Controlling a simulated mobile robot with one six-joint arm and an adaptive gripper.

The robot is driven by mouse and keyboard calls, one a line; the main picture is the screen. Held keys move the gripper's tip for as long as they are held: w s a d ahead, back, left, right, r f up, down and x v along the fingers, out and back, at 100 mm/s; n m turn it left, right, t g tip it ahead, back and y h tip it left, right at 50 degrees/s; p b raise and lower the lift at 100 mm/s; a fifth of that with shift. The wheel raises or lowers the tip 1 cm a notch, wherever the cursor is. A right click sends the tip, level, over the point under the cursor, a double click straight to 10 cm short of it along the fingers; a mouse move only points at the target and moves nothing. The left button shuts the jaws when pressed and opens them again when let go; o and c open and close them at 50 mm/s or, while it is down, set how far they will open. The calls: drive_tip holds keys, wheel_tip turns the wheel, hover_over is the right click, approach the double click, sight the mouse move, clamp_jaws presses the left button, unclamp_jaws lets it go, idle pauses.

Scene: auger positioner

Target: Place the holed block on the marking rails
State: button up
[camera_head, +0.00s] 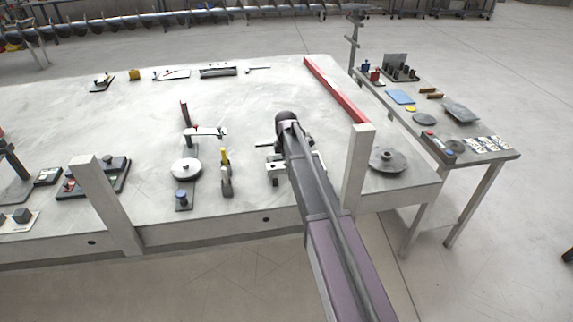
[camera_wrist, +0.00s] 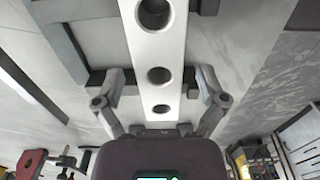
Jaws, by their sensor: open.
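The holed block (camera_wrist: 159,48) is a long pale bar with round dark holes. In the wrist view it runs from the top edge down between the fingers of my gripper (camera_wrist: 160,88). The gripper is open, with one finger on each side of the block and visible gaps between. Dark rails (camera_wrist: 62,42) show to the left of the block, and dark crosspieces reach out on both sides of it. I cannot tell whether the block rests on them. In the head view, my arm hides most of this spot; pale and dark pieces (camera_head: 275,180) show beside it.
The large pale table (camera_head: 240,115) holds a round white disc fixture (camera_head: 186,169) and a yellow-topped tool (camera_head: 225,170) left of my arm. A red bar (camera_head: 335,88) and a grey flanged disc (camera_head: 388,160) lie to the right. A side table (camera_head: 480,155) carries small parts.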

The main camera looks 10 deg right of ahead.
wheel_tip(320, 180, up, 12)
drive_tip(key=p, duration=1.1)
drive_tip(key=shift+f, duration=0.2)
drive_tip(key=shift+s, duration=0.1)
idle(0.4)
drive_tip(key=s+m, duration=1.8)
drive_tip(key=s, duration=1.1)
